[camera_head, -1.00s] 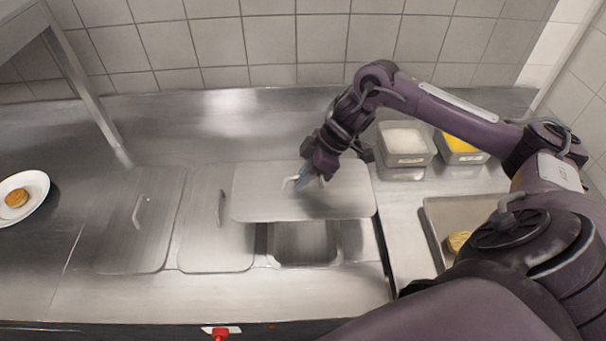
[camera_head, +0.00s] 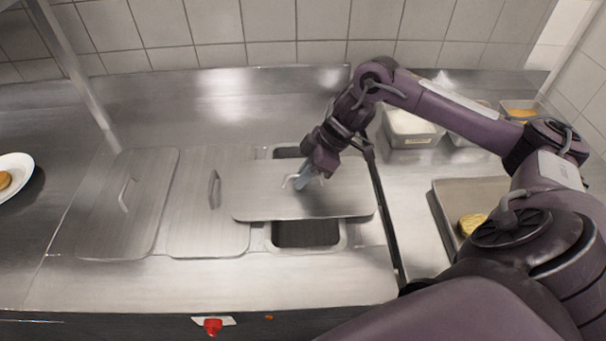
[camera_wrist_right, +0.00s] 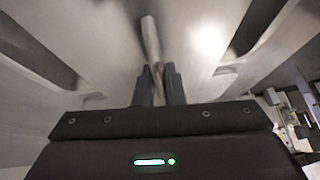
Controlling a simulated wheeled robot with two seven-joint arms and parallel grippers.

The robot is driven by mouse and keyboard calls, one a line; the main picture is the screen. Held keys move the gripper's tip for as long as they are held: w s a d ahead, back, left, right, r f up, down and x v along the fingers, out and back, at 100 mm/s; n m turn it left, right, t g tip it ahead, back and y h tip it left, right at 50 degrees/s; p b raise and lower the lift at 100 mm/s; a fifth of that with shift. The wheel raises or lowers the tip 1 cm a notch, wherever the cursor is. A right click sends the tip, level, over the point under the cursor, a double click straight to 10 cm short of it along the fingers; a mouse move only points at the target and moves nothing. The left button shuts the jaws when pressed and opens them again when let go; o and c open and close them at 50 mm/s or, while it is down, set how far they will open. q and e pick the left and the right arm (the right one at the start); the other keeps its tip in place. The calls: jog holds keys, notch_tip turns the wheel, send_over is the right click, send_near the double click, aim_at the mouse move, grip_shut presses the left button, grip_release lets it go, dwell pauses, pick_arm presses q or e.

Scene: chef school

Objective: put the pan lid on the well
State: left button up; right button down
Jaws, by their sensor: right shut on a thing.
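The pan lid (camera_head: 262,200) is a flat steel plate with rounded corners and lies crosswise over the open well (camera_head: 306,234). The well's dark opening shows in front of the lid and a smaller part shows behind it. The lid's middle covers the rest. My right gripper (camera_head: 299,182) is shut on the lid's handle. In the right wrist view the two fingers (camera_wrist_right: 159,82) pinch the handle bar (camera_wrist_right: 151,42). Whether the lid touches the counter cannot be told. My left gripper is not in view.
Two wells at the left have lids, the far left lid (camera_head: 128,205) and the middle lid (camera_head: 208,225); the held lid overlaps the middle one's right edge. Food containers (camera_head: 411,128) and a tray (camera_head: 446,212) stand at the right. A plate (camera_head: 20,170) is far left.

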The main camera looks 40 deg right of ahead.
dwell(0.4)
jog(key=c, duration=1.4)
grip_release()
jog(key=shift+c, duration=0.2)
jog(key=b+v, duration=0.1)
jog(key=v, duration=0.6)
jog(key=shift+d+r, duration=0.2)
jog(key=shift+r, duration=0.1)
jog(key=shift+s+f, duration=0.1)
jog(key=shift+s, duration=0.05)
